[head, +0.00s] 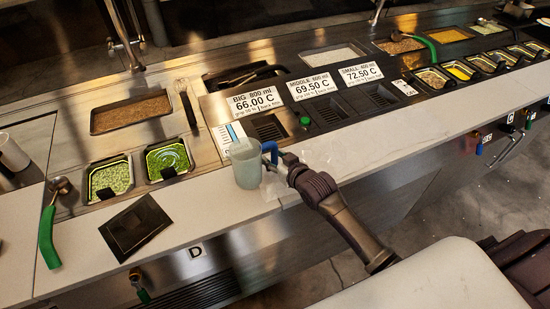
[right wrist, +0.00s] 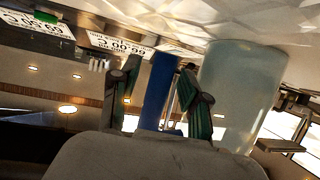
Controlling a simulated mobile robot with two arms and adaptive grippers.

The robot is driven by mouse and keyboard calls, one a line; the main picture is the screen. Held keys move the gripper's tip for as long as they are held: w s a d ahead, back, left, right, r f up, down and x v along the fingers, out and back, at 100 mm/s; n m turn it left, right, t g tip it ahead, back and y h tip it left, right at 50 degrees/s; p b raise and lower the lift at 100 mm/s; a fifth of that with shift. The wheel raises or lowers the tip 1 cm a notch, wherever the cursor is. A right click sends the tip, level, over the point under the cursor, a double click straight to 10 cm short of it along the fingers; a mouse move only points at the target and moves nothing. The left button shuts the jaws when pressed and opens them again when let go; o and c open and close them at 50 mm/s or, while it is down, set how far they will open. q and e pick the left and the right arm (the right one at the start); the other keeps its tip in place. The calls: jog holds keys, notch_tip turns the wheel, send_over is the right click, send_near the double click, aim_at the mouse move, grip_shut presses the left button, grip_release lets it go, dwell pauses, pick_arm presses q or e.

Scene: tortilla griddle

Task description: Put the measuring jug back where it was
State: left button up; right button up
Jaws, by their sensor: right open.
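The measuring jug (head: 246,166) is a translucent pale grey-green cup with a blue handle (head: 270,149). It stands upright on the front counter, in front of the big-size price card (head: 256,101). My right gripper (head: 280,164) is at the handle side of the jug. In the right wrist view my gripper (right wrist: 158,100) is open, with the blue handle (right wrist: 157,85) between its two fingers. The jug's body (right wrist: 240,90) fills the right of that view, beside the fingers. Whether a finger touches the handle cannot be told. My left gripper is not in view.
A blue-and-white card (head: 229,137) lies just behind the jug. A dark square plate (head: 136,227) and a green-handled ladle (head: 49,235) lie to the left. Food trays, including one of chopped greens (head: 168,160), sit behind. The pale counter (head: 400,128) right of my gripper is mostly clear.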

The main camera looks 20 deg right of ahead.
jog(key=shift+r, duration=0.1)
jog(key=shift+r, duration=0.1)
jog(key=b+v, duration=0.1)
jog(key=v, duration=1)
jog(key=shift+s+r+b, duration=0.2)
jog(key=shift+s+b, duration=0.1)
jog(key=shift+s, duration=0.15)
